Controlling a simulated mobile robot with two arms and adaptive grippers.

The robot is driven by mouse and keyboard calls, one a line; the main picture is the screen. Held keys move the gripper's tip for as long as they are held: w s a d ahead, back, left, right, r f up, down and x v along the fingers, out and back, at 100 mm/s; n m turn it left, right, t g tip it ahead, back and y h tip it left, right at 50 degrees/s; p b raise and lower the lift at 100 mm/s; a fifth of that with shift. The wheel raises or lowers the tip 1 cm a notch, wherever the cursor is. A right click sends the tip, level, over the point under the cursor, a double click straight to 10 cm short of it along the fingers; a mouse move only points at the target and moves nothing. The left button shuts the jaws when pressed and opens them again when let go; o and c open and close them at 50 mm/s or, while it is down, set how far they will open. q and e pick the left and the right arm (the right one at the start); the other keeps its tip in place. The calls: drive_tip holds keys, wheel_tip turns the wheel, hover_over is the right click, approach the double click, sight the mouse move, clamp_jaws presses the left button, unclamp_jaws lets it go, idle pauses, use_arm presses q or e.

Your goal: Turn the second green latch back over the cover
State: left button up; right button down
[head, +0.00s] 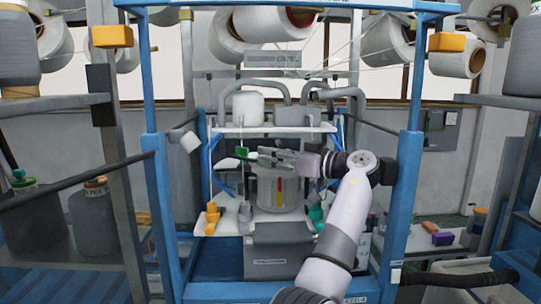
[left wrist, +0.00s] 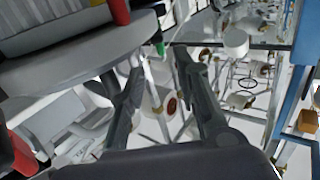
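A green latch (head: 242,152) shows at the upper left of the round grey machine head (head: 290,193), which seems to bear the cover. My left gripper (head: 256,157) reaches in from the right, its fingers pointing left, close to the latch. In the left wrist view its two fingers (left wrist: 160,58) are apart. A small green piece (left wrist: 160,47), apparently the latch, shows between and just beyond the tips. I cannot tell whether they touch it. The grey round rim (left wrist: 85,62) fills the upper left there. A second green latch cannot be told apart. My right gripper is not in view.
A yellow-orange handle (head: 212,216) stands left of the machine and a teal knob (head: 316,213) at its right. A white shelf (head: 275,129) with a white spool (head: 248,108) and grey pipes sits just above the gripper. Blue posts (head: 408,190) frame both sides.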

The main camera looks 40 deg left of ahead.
use_arm(q)
drive_tip(key=shift+o, duration=0.9)
drive_tip(key=shift+s+a+r+b, duration=0.1)
drive_tip(key=shift+s+b, duration=0.35)
drive_tip(key=shift+s, duration=0.05)
drive_tip(key=m+t+h+b, duration=0.1)
drive_tip(key=m+t+b, duration=0.4)
drive_tip(key=t+b, duration=0.25)
approach(245, 151)
drive_tip(key=p+x, duration=0.6)
drive_tip(key=x, duration=0.3)
drive_tip(key=shift+r, duration=0.1)
drive_tip(key=shift+w+a, duration=0.15)
drive_tip(key=shift+a, duration=0.45)
drive_tip(key=shift+c, duration=0.4)
clamp_jaws()
